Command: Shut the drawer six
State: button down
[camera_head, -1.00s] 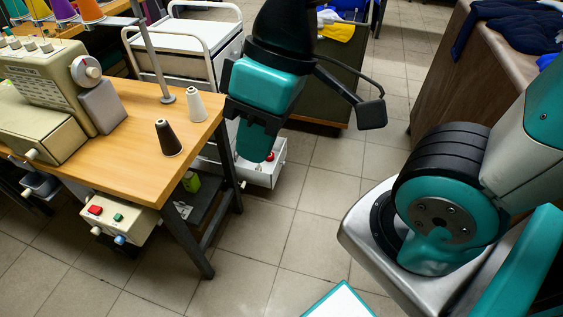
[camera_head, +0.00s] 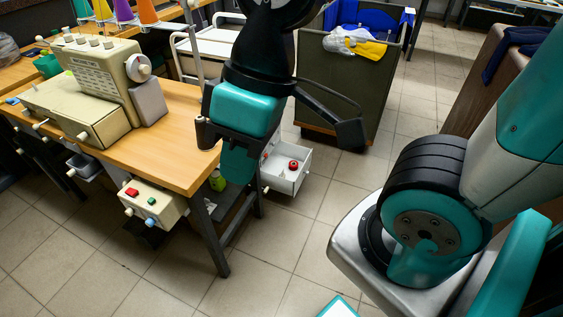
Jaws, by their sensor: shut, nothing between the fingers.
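A white drawer (camera_head: 291,181) stands pulled out, low down behind the right end of the wooden table, with a small red round thing (camera_head: 293,165) inside. No number can be read on it, so I cannot tell if it is drawer six. The white cart (camera_head: 212,42) behind the table seems to be its cabinet, mostly hidden by my arm. My gripper (camera_head: 237,168) points down, teal at its end, just left of the drawer in the picture. It is shut and empty. It hides the drawer's left part; I cannot tell whether they touch.
The wooden table (camera_head: 185,140) with a sewing machine (camera_head: 85,85) and its dark leg (camera_head: 210,235) are close on the left. A dark green bin (camera_head: 345,85) with cloths stands behind the drawer. Tiled floor (camera_head: 330,215) right of the drawer is clear.

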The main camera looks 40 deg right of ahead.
aim_at(284, 152)
jog(key=z, duration=0.25)
jog(key=i, duration=1)
jog(key=z, duration=0.75)
